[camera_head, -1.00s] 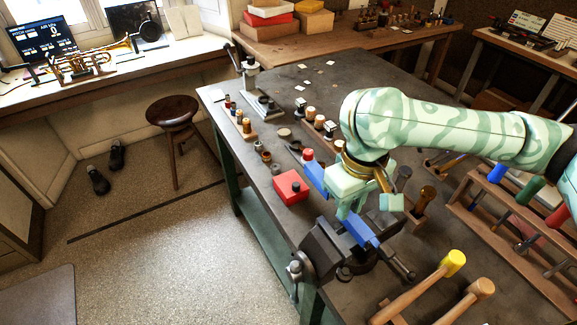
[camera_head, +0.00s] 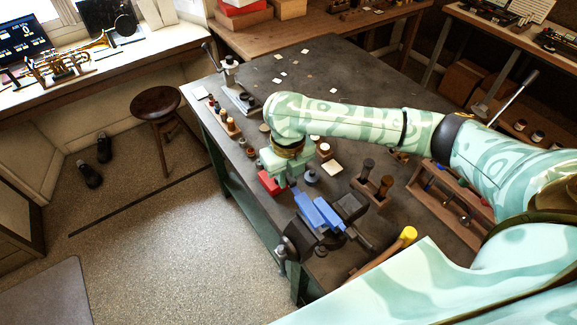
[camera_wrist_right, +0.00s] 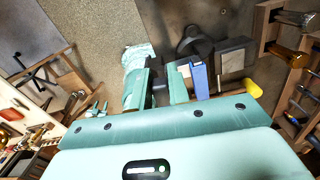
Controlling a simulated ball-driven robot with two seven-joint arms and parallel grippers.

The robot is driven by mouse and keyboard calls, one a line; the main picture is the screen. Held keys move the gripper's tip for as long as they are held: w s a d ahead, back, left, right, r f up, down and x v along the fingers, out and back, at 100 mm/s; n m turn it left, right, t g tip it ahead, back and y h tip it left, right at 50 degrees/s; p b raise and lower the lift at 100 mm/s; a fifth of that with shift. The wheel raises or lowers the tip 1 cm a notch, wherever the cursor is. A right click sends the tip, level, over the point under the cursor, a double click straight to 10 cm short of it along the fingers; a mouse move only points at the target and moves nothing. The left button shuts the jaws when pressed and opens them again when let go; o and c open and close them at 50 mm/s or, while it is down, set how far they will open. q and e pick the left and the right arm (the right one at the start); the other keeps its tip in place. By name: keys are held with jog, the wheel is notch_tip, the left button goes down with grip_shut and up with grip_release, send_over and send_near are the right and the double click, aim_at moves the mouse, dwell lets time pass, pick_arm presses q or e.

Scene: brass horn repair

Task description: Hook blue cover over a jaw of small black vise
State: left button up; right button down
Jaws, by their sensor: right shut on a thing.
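The small black vise (camera_head: 303,236) is fixed at the bench's near left edge, with its dark block (camera_head: 350,205) to the right. Two blue covers lie side by side at its jaws: the left one (camera_head: 308,209) and the right one (camera_head: 329,213). My right gripper (camera_head: 287,181) is just behind the left cover's far end and shut on it, though the contact is hard to see. In the right wrist view, a blue strip (camera_wrist_right: 200,80) shows beside one finger of my right gripper (camera_wrist_right: 160,92). How each cover seats is unclear. My left gripper is not in view.
A red box (camera_head: 268,183) stands close to the left of my right gripper. A yellow-headed mallet (camera_head: 408,234) and a tool rack (camera_head: 440,190) are to the right. Small bottles and pots line the bench's left edge. The bench top (camera_head: 330,70) is clearer at the back.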

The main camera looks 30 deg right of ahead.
jog(key=shift+n, duration=0.6)
jog(key=shift+w+r+p, duration=0.1)
jog(key=shift+w+p, duration=0.05)
jog(key=shift+p, duration=0.35)
notch_tip(320, 180, down, 5)
jog(key=shift+f+b, duration=0.1)
jog(key=shift+b, duration=1.05)
jog(key=shift+p, duration=0.45)
